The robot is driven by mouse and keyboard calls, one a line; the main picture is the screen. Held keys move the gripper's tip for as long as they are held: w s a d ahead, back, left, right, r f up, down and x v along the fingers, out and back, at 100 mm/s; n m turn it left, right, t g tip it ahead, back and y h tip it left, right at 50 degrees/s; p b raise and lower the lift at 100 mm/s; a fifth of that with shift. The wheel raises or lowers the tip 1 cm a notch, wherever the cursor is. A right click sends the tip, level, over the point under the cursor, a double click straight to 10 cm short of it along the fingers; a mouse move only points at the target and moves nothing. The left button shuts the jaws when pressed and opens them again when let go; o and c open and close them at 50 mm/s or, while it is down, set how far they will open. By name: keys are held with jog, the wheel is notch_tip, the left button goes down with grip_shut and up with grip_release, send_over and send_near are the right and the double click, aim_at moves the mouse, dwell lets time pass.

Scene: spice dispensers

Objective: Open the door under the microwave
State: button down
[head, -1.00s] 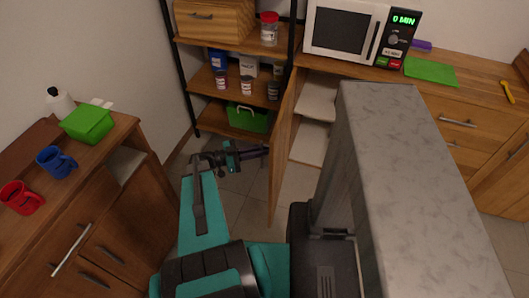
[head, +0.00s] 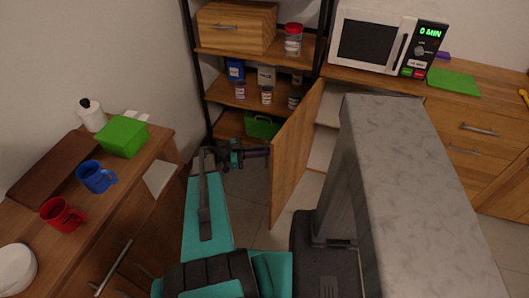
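The wooden door (head: 291,157) under the microwave (head: 375,42) stands swung out from the cabinet, hinged at its left side. Pale shelves (head: 322,147) show in the opening to its right, partly hidden by my grey column. My gripper (head: 264,152) is left of the door, with its tips pointing right at the door's free edge. I cannot tell if it touches the door. The fingers are small and dark, so I cannot tell whether they are open or shut.
A shelf rack (head: 225,92) with jars and a green box (head: 262,126) stands behind my gripper. At left a wooden cabinet (head: 160,140) carries a green box (head: 122,137), a blue mug (head: 95,177) and a red mug (head: 61,214). Floor shows below the door.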

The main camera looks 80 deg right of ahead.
jog(key=shift+w+d, duration=0.1)
jog(key=shift+w, duration=0.15)
jog(key=c, duration=2.1)
grip_release()
jog(key=shift+r, duration=0.15)
